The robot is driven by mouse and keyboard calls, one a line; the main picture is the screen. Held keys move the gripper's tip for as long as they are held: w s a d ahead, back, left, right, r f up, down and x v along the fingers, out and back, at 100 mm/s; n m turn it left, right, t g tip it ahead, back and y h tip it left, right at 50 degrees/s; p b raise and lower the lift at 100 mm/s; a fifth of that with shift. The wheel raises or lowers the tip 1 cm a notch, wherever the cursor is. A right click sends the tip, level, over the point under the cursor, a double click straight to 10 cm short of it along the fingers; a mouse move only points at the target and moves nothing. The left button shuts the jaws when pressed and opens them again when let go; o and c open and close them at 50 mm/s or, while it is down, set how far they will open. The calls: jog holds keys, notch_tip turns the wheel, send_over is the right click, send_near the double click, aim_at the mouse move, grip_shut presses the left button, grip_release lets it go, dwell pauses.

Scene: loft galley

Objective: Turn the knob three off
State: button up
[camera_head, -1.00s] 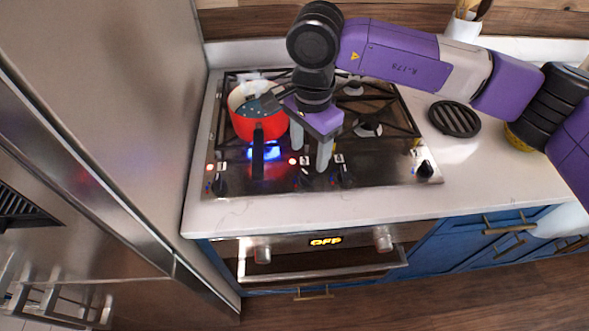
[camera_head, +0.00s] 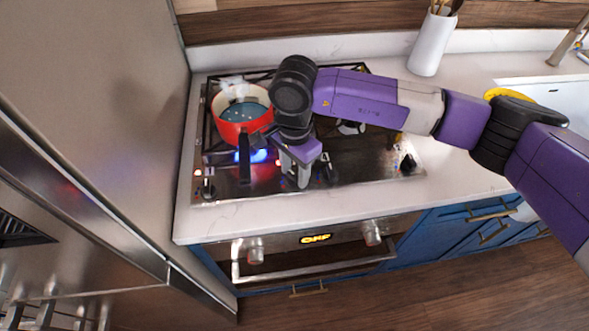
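The steel cooktop (camera_head: 372,172) has a row of black knobs along its front edge. Knobs show at the left end (camera_head: 205,188), right of my gripper (camera_head: 327,173) and at the right end (camera_head: 407,164). My gripper (camera_head: 298,182) points down at the front of the cooktop, over the spot where another knob sat, and hides it. Its fingers look close together, but I cannot tell whether they are shut or touch that knob. Knob numbers are too small to read. A blue flame (camera_head: 257,156) burns under the red pot (camera_head: 240,114).
The pot's dark handle (camera_head: 245,160) sticks out toward the front, left of my gripper. The oven display (camera_head: 315,238) reads OFF. A steel fridge (camera_head: 100,90) stands close on the left. A white utensil crock (camera_head: 432,42) stands at the back right.

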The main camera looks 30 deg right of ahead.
grip_shut()
jog(key=shift+m+b, duration=0.3)
jog(key=m+b, duration=0.2)
jog(key=m, duration=0.1)
jog(key=shift+f+b, duration=0.15)
jog(key=shift+b, duration=0.25)
jog(key=shift+m+b, duration=1.1)
jog(key=shift+m, duration=0.5)
jog(key=shift+r, duration=0.2)
jog(key=o, duration=0.5)
grip_release()
